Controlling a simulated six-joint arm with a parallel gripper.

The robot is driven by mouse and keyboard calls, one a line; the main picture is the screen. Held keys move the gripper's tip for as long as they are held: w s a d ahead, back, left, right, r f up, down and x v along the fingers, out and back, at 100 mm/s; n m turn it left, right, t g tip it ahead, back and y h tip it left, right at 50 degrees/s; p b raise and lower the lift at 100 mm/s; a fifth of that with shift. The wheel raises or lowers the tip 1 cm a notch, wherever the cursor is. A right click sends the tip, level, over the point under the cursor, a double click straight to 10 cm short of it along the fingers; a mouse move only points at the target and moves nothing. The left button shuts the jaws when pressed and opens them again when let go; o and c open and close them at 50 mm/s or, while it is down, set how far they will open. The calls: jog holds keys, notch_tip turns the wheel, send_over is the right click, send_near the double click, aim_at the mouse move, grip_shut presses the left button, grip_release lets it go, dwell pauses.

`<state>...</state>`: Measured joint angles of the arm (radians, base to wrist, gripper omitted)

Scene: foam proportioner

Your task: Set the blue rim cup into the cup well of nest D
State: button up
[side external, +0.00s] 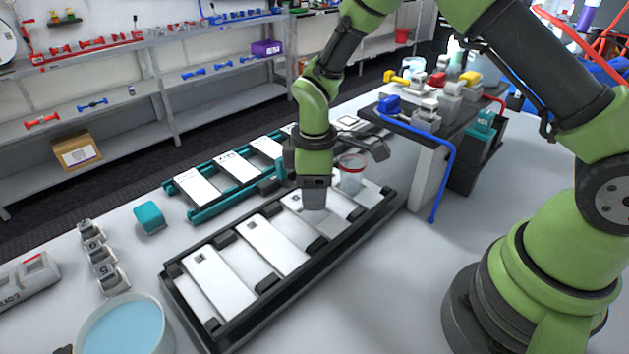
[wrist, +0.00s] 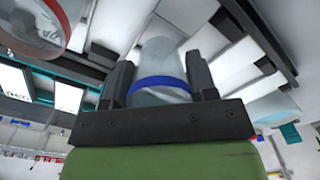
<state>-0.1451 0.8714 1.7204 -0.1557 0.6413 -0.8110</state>
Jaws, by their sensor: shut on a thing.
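The blue rim cup (wrist: 160,75) is clear with a blue band and sits between the two dark fingers of my gripper (wrist: 160,88) in the wrist view. My gripper is shut on it. In the side view my gripper (side external: 314,182) is low over the black tray (side external: 282,300), whose nests hold white plates (side external: 218,280). The cup is mostly hidden there by my wrist, and I cannot tell if it touches the tray. Nest letters are not readable, so I cannot tell which is nest D.
A red rim cup (side external: 351,173) stands close on the right at the tray's far end; it also shows in the wrist view (wrist: 40,20). A teal rack (side external: 205,207) lies behind. A blue-filled bowl (side external: 125,328) and teal block (side external: 149,217) stand left. A raised bench (side external: 425,160) is right.

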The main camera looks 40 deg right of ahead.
jog(key=shift+f, duration=0.2)
dwell(0.5)
jog(key=shift+f, duration=0.75)
jog(key=o, duration=1.3)
jog(key=shift+r, duration=4.05)
